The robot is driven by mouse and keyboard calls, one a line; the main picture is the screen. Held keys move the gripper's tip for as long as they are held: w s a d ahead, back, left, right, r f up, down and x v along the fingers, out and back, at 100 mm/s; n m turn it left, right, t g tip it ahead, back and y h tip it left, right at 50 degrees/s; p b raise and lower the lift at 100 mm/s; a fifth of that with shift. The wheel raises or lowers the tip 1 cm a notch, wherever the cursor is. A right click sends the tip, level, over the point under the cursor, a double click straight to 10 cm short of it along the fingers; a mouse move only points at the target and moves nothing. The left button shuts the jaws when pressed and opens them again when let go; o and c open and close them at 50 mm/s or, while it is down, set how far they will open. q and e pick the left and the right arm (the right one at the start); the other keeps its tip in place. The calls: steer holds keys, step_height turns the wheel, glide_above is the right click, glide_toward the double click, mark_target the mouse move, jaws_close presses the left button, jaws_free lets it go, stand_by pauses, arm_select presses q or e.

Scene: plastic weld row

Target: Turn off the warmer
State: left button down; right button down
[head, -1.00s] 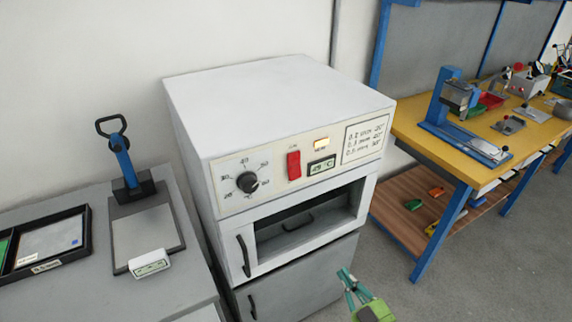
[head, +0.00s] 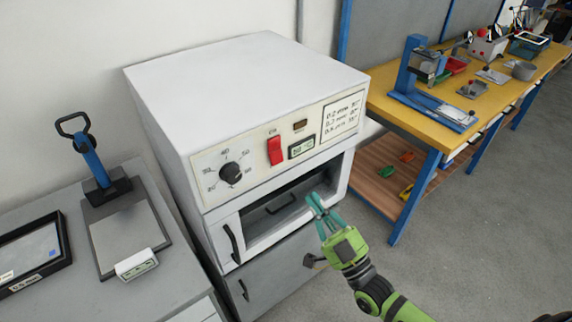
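The warmer (head: 250,80) is a white box-shaped oven with a dial (head: 230,173), a red rocker switch (head: 275,150) and a small display (head: 301,148) on its front panel. The indicator lamp (head: 300,125) above the display looks dark. The display still shows a reading, too small to read surely. My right gripper (head: 314,198), green with teal fingers, is in front of the warmer's opening, below and right of the switch and apart from it. It holds nothing that I can see; its finger gap is unclear. My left gripper is out of view.
A grey bench (head: 185,270) at left carries a blue-handled hand tool (head: 90,160) and a black-framed tray (head: 30,255). A yellow-topped workbench (head: 395,100) with a blue press (head: 415,70) stands at right. The floor between is clear.

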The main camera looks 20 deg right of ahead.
mark_target(277, 159)
steer(key=shift+w+a+r+p, duration=0.4)
steer(key=shift+w+a, duration=0.2)
steer(key=shift+w, duration=1)
steer(key=shift+w+a+r+p, duration=0.35)
steer(key=shift+w+a+p, duration=0.15)
steer(key=shift+w, duration=1.15)
steer(key=shift+w+a+r+p, duration=0.4)
steer(key=shift+w+a, duration=0.25)
steer(key=shift+w, duration=0.95)
steer(key=f+b, duration=0.1)
steer(key=b, duration=0.2)
steer(key=w+t+b, duration=0.1)
steer(key=b, duration=0.2)
steer(key=shift+a+f+y+b, duration=0.2)
steer(key=shift+f+y+b, duration=0.1)
steer(key=shift+f+b, duration=0.05)
steer(key=shift+w+r+p, duration=0.1)
steer(key=shift+r+p, duration=0.35)
steer(key=shift+p, duration=0.15)
steer(key=shift+s+d, duration=0.1)
steer(key=shift+s, duration=0.1)
